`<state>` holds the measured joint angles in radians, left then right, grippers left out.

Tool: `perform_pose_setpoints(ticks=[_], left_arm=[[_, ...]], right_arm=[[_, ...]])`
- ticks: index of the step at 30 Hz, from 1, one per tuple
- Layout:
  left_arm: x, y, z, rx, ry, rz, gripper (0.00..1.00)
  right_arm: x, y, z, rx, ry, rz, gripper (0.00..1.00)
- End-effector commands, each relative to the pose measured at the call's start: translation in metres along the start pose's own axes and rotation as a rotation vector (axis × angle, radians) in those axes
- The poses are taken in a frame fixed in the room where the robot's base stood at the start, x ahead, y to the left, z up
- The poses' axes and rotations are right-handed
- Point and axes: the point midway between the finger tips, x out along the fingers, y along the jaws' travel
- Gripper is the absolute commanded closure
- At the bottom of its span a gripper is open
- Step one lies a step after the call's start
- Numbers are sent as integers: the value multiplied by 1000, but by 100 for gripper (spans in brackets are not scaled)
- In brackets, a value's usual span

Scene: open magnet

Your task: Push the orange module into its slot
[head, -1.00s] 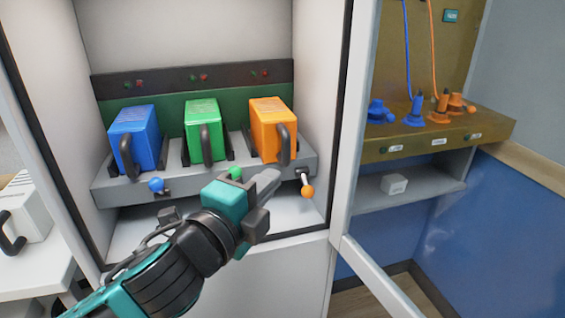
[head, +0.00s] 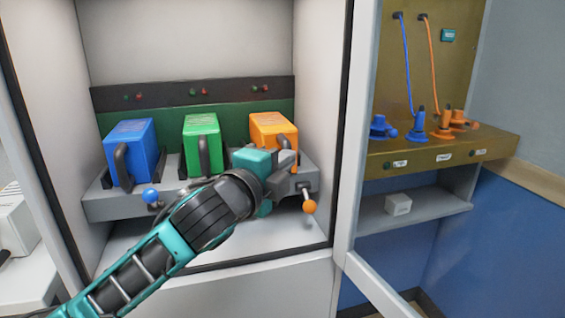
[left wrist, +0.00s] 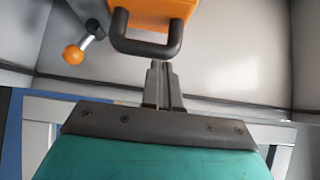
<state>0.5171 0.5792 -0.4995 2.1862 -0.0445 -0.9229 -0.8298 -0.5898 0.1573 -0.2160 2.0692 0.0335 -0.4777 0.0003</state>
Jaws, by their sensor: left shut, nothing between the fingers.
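The orange module (head: 273,126) stands on the right of the grey shelf in the open cabinet. Its lower front is hidden behind my left gripper in the head view. The left wrist view shows its orange body (left wrist: 165,12) and its dark handle (left wrist: 146,46). My left gripper (head: 288,160) is in front of the module; its fingers (left wrist: 160,66) are shut and empty, close to the handle. I cannot tell whether they touch it. A lever with an orange knob (head: 309,206) sticks out at the shelf's right end; the knob also shows in the left wrist view (left wrist: 73,54).
A blue module (head: 131,152) and a green module (head: 201,141) stand to the left on the shelf (head: 118,208). A blue-knobbed lever (head: 150,195) sits below the blue one. The cabinet's right frame (head: 347,140) stands close beside.

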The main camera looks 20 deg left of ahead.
Motion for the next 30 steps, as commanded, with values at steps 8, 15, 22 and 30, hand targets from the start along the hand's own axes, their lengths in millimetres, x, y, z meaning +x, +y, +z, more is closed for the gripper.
perform_pose_setpoints(ticks=[8, 15, 22, 30], left_arm=[[0, 0, 1, 0, -1, 0, 100], [16, -3, 17, 4, -5, 3, 100], [24, 0, 25, 0, -1, 0, 100], [24, 0, 24, 0, 0, 0, 100]], right_arm=[[0, 0, 1, 5, -3, 1, 54], [-7, 0, -9, 7, 5, 7, 54], [-7, 4, 0, 9, -10, 18, 54], [-8, 5, 2, 10, -14, 19, 54]])
